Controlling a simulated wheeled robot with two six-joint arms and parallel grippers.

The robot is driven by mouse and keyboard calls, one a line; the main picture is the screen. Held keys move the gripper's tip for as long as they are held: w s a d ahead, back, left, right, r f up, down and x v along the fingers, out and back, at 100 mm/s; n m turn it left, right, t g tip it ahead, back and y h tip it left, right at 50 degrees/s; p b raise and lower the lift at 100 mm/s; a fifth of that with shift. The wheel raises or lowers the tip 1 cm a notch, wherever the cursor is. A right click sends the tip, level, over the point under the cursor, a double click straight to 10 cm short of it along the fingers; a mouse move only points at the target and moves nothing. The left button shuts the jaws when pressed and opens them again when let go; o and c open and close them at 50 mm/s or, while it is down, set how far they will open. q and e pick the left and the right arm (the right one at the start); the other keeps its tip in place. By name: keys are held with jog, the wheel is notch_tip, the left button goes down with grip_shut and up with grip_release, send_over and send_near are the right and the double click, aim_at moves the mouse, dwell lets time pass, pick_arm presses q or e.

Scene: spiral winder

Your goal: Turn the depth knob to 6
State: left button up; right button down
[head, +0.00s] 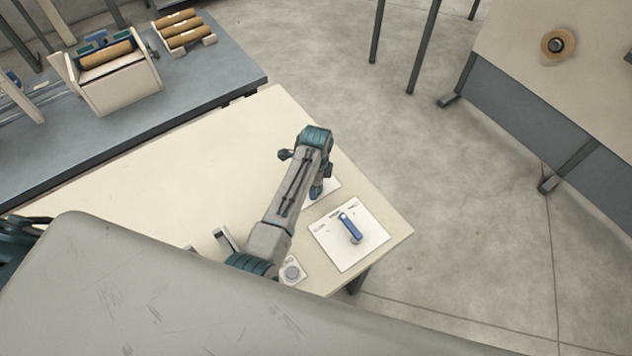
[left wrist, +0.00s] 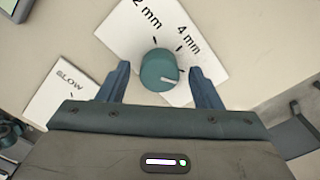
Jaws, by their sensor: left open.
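The depth knob (left wrist: 158,68) is a round teal knob with a pale pointer line, on a white plate (left wrist: 128,32) marked "2 mm" and "4 mm". In the left wrist view the pointer aims right and slightly down, past the 4 mm mark toward the right finger. No 6 label shows. My left gripper (left wrist: 160,76) is open, with one finger on each side of the knob and a gap on both sides. In the head view my left gripper (head: 317,190) points down over the plate (head: 332,187) and hides the knob. My right gripper is not in view.
A white plate with a blue lever (head: 350,228) lies close by; its "SLOW" corner (left wrist: 62,95) shows in the left wrist view. A round dial (head: 292,272) sits near the arm's base. The cream table (head: 190,170) is mostly clear.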

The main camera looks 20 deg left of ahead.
pick_arm(q)
notch_tip(320, 180, up, 11)
jog(key=b, duration=0.3)
jog(key=shift+f, duration=0.1)
dwell(0.5)
